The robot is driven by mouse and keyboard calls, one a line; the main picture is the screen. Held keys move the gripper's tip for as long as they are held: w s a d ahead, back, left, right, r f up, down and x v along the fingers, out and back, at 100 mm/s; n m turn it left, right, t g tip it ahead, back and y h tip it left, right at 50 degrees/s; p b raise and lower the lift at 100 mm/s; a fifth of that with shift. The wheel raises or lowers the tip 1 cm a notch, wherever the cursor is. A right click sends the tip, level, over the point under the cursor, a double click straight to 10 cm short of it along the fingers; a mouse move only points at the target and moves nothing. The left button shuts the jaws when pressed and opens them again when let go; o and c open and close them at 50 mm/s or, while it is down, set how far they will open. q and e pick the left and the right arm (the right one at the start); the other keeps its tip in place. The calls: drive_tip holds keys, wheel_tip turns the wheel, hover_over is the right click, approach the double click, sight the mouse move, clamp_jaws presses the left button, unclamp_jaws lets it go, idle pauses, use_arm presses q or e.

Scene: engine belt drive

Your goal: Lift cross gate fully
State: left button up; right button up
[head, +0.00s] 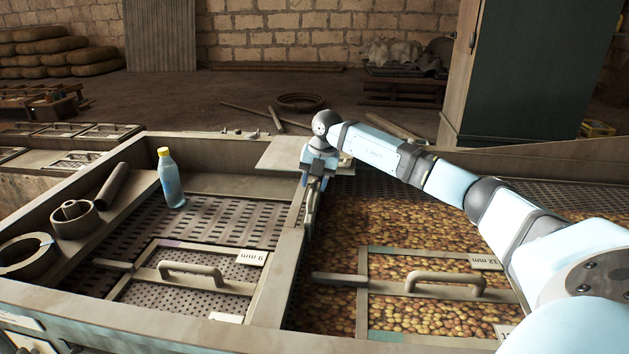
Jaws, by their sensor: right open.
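An upright board that looks like the cross gate (277,279) runs between the bare perforated deck on the left and the deck covered with small round produce on the right. I cannot tell whether it is raised at all. My right gripper (310,226) points down at the far part of this board, at its right side. Its jaws are open, seen nearly edge-on. Whether a finger touches the board is hidden by the gripper itself. My left gripper is not in view.
A handled screen frame (192,270) marked 9 mm lies at left, another (445,282) marked 12 mm at right. A blue bottle (171,182) stands on the left deck. Metal rings (76,218) lie on the left ledge. A flat plate (282,158) lies behind my right gripper.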

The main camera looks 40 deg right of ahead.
drive_tip(key=shift+f, duration=0.1)
clamp_jaws()
wheel_tip(320, 180, up, 6)
drive_tip(key=p, duration=0.3)
drive_tip(key=shift+f, duration=0.15)
drive_tip(key=shift+w, duration=0.1)
unclamp_jaws()
